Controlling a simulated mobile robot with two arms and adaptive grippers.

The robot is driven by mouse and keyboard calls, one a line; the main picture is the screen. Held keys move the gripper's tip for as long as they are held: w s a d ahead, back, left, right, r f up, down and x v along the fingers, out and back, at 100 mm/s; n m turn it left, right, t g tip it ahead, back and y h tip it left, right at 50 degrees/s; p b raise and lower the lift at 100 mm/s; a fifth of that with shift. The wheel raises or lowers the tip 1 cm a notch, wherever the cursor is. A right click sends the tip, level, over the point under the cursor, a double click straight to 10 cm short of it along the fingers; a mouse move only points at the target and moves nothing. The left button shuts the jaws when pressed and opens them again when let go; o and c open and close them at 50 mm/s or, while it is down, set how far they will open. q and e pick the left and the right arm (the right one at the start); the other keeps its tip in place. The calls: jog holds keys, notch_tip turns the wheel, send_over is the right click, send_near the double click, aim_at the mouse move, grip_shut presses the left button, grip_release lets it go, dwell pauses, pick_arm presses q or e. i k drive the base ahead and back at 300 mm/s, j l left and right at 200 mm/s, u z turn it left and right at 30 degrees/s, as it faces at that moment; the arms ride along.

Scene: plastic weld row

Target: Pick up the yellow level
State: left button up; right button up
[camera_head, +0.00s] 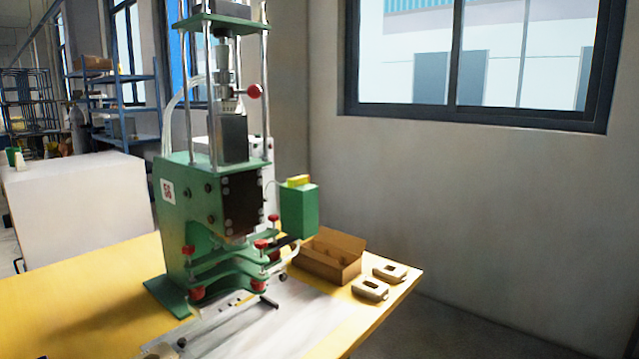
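I see nothing that I can clearly make out as a yellow level. A small yellow piece (299,181) sits on top of the green box (299,210) at the right side of the green press; it is too small to tell what it is. The yellow table top (75,290) runs across the bottom of the head view. Neither of my grippers shows in this view.
The tall green press (190,225) with red knobs stands mid-table. Right of it are an open brown box (330,265) and two beige parts (370,289) near the table's right edge. The table's left part is clear. A white block (80,205) and blue shelves (115,100) stand behind.

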aim_at(300, 181)
jog(key=u, duration=0.35)
jog(key=i+l+u, duration=0.15)
jog(key=u, duration=0.2)
jog(key=i+l+u, duration=0.1)
jog(key=l+u, duration=0.25)
jog(key=i+l+u, duration=0.1)
jog(key=l+u, duration=0.2)
